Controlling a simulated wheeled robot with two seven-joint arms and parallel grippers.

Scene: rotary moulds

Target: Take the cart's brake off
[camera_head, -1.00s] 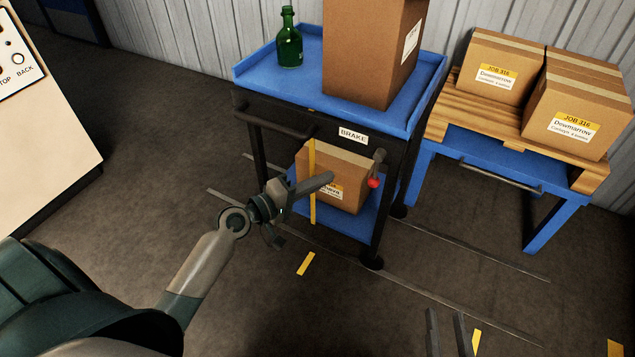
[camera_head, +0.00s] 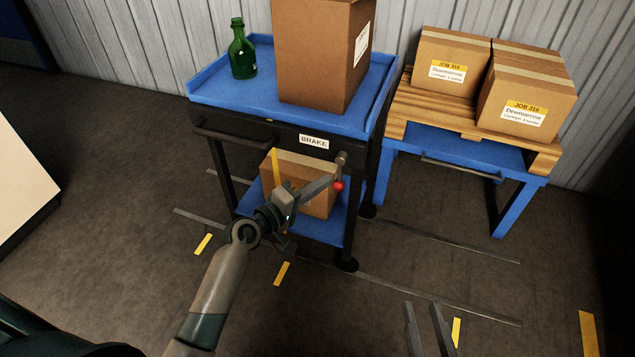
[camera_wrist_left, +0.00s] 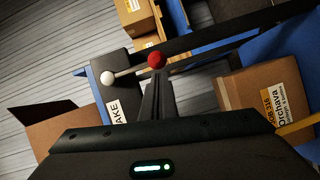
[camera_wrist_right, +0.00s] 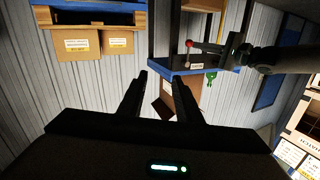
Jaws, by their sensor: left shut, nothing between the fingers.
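The blue cart (camera_head: 205,98) stands against the wall, with a BRAKE label (camera_head: 314,142) on its dark front rail. The brake lever's red knob (camera_head: 338,185) hangs below its pivot (camera_head: 341,157). The left wrist view shows the red knob (camera_wrist_left: 157,59) on a thin rod running to a pale pivot end (camera_wrist_left: 107,78). My left gripper (camera_head: 328,181) is shut and empty, its fingertips right beside the knob; I cannot tell whether they touch. My right gripper (camera_head: 426,318) is open and empty, low in front of the cart; its spread fingers show in the right wrist view (camera_wrist_right: 160,98).
A green bottle (camera_head: 242,55) and a large carton (camera_head: 318,50) stand on the cart's top. Another carton (camera_head: 312,190) sits on its lower shelf. A blue table (camera_head: 460,150) with a pallet and two cartons stands to the right. Floor in front is clear.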

